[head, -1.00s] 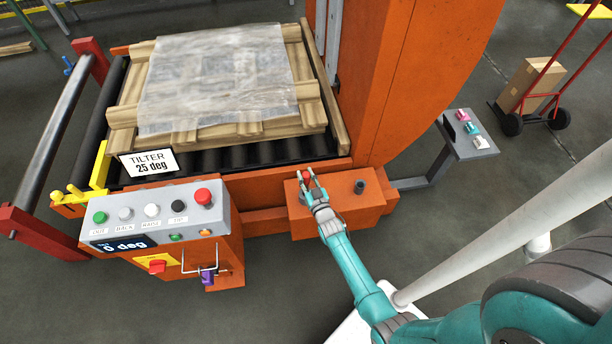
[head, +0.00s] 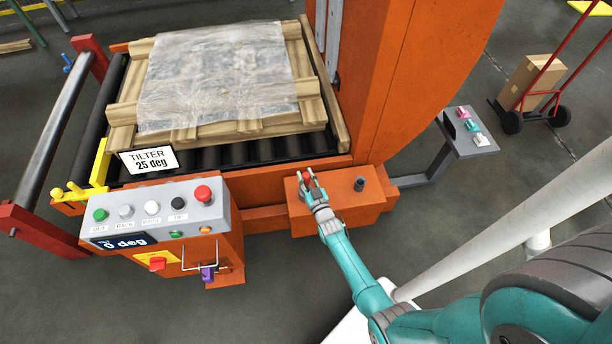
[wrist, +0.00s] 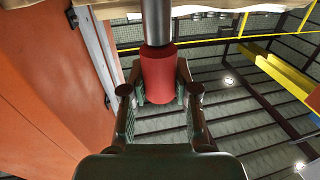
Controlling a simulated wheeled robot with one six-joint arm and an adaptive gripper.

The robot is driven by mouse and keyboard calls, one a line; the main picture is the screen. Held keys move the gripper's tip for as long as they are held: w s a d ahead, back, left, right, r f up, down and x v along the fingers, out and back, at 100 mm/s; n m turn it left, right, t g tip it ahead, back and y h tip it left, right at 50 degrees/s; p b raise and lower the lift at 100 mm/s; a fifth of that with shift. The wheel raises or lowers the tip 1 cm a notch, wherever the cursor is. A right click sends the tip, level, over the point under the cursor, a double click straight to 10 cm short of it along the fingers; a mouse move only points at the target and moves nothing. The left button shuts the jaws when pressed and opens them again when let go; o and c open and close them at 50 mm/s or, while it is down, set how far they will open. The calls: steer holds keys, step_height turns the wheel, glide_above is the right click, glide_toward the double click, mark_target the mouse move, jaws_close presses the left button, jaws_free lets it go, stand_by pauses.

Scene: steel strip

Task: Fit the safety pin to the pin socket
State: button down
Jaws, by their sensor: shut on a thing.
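The safety pin, with a red grip (wrist: 160,75) and a dark steel shaft (wrist: 156,22), is between the fingers of my gripper (wrist: 160,92) in the wrist view. My gripper is shut on the red grip. In the head view my gripper (head: 308,180) is at the left part of an orange box (head: 335,212), where the red grip (head: 306,175) shows between the fingers. The shaft's far end is out of frame in the wrist view. A short dark post (head: 359,184) stands on the box to the right of my gripper. I cannot tell whether it is the pin socket.
A control panel (head: 160,212) with buttons stands left of the box. A wrapped pallet load (head: 220,75) lies on black rollers behind. An orange column (head: 400,80) rises behind the box.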

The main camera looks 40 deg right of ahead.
mark_target(307, 186)
steer(key=shift+f, duration=1.75)
steer(key=c, duration=0.8)
jaws_free()
steer(key=shift+f, duration=0.1)
steer(key=shift+s, duration=0.1)
steer(key=v, duration=1.1)
steer(key=shift+s+a, duration=0.15)
steer(key=shift+s, duration=0.25)
steer(key=shift+a, duration=0.1)
